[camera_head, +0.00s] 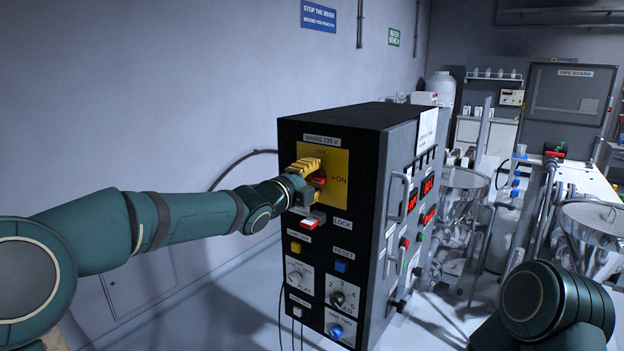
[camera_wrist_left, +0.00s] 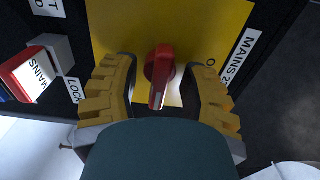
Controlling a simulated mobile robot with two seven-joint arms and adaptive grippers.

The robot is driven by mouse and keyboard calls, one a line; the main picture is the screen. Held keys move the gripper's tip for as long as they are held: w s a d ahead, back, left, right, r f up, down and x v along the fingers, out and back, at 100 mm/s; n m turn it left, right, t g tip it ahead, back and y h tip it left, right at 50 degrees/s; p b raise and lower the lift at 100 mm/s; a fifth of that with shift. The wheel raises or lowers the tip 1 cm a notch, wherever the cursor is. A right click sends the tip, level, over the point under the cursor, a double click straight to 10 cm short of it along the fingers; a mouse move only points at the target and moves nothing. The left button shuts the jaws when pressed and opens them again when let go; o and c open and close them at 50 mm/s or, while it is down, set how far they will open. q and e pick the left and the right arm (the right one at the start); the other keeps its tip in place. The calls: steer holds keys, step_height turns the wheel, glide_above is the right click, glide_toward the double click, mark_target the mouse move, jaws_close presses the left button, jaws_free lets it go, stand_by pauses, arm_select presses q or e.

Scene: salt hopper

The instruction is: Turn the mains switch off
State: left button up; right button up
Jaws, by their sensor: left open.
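The mains switch is a red rotary handle (camera_head: 318,179) on a yellow plate (camera_head: 338,165) at the top of a black cabinet's front panel. OFF is marked above it and ON to its right; the handle appears to point towards ON. My left gripper (camera_head: 311,174) is at the switch with its yellow fingers open. In the left wrist view, the red handle (camera_wrist_left: 159,76) stands between the two open fingers of my left gripper (camera_wrist_left: 158,86), with a gap visible on each side. The fingers partly hide the switch in the head view. My right gripper is out of view.
Below the switch are a LOCK slot with a red-and-white tag (camera_head: 311,222), a yellow button (camera_head: 296,247), a blue button (camera_head: 341,266) and several knobs. Metal hoppers (camera_head: 465,180) and a white bench stand to the right.

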arm_select(q)
jaws_close()
steer(key=shift+n, duration=0.4)
steer(key=n+p, duration=0.1)
steer(key=n, duration=0.3)
steer(key=shift+r, duration=0.1)
steer(key=n+p, duration=0.1)
steer(key=n, duration=0.8)
steer(key=shift+a+n, duration=0.1)
steer(key=shift+n, duration=0.3)
steer(key=shift+n+p, duration=0.3)
steer(key=shift+n, duration=1.3)
